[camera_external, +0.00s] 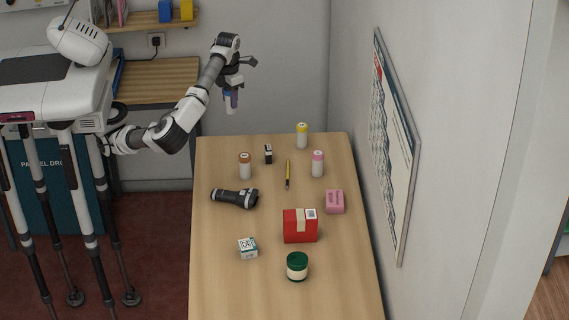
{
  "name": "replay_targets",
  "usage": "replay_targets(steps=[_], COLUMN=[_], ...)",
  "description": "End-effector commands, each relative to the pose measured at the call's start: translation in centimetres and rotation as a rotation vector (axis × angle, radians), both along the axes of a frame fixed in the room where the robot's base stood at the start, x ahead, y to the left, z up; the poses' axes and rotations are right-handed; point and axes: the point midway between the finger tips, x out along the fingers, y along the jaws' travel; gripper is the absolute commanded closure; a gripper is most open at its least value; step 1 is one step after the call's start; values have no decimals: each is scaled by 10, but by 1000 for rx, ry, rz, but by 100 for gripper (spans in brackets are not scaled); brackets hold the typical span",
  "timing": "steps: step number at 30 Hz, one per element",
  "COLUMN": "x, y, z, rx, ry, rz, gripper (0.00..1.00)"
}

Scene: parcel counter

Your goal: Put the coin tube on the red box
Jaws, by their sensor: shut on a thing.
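My gripper (233,88) is raised above and beyond the far left end of the table. It is shut on a small tube (229,107) with a purple-blue upper part and a pale lower end, hanging roughly upright; this looks like a coin tube, partly hidden by the fingers. The red box (292,229) sits on the table toward the front right, with a beige strip and a white label on it. Its top appears free. The gripper and tube are well apart from the box.
On the wooden table (219,283) stand an orange-capped tube (245,168), a yellow-capped tube (302,137) and a pink-capped tube (318,166). A flashlight (233,198), pencil (288,174), pink block (334,202), small white box (247,249) and green-lidded jar (297,268) lie around.

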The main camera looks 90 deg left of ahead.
Motion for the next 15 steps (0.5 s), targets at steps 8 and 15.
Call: replay_targets(steps=[8, 15], x=[15, 88], y=[-7, -54], z=[13, 47], rx=[3, 2], ry=[-1, 0], rz=[-47, -302], gripper=[92, 92])
